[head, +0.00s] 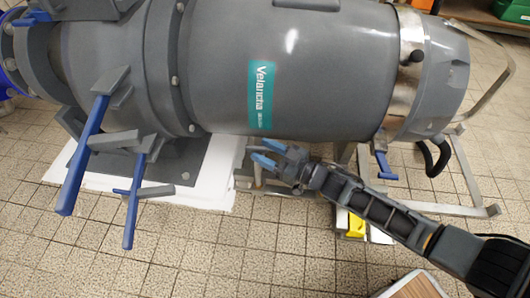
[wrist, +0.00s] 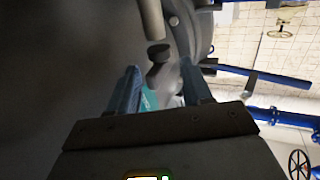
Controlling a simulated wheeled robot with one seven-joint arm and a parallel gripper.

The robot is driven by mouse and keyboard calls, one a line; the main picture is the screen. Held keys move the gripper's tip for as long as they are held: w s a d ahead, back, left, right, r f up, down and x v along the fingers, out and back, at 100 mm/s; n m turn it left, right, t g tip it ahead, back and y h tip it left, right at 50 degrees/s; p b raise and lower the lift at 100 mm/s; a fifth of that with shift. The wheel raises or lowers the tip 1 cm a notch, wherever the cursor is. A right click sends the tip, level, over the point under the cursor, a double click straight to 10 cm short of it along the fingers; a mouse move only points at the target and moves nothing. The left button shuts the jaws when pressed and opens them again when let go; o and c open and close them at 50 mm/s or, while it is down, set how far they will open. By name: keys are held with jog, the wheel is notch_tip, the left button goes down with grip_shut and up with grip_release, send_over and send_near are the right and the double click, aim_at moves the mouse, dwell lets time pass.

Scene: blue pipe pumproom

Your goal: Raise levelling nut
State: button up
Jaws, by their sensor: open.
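A large grey pump with a teal "Velancha" label (head: 262,95) lies across the head view. My gripper (head: 256,152) is low beside its underside, near the metal frame, with its blue fingers apart. In the wrist view the two fingers of my gripper (wrist: 160,82) stand apart with nothing clearly between their tips. Just beyond them is a short dark round piece (wrist: 158,52) on a blurred lighter stem, below a grey rod (wrist: 150,18). It may be the levelling nut, but I cannot tell. No nut can be made out in the head view.
Blue-handled levers (head: 85,155) stick out at the left above a white slab (head: 212,190). A metal frame (head: 460,208) stands under the pump at the right. A yellow object (head: 356,224) is below my arm.

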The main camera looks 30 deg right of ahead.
jog(key=shift+w+a, duration=0.1)
jog(key=shift+w, duration=0.1)
jog(key=shift+c, duration=0.4)
grip_shut()
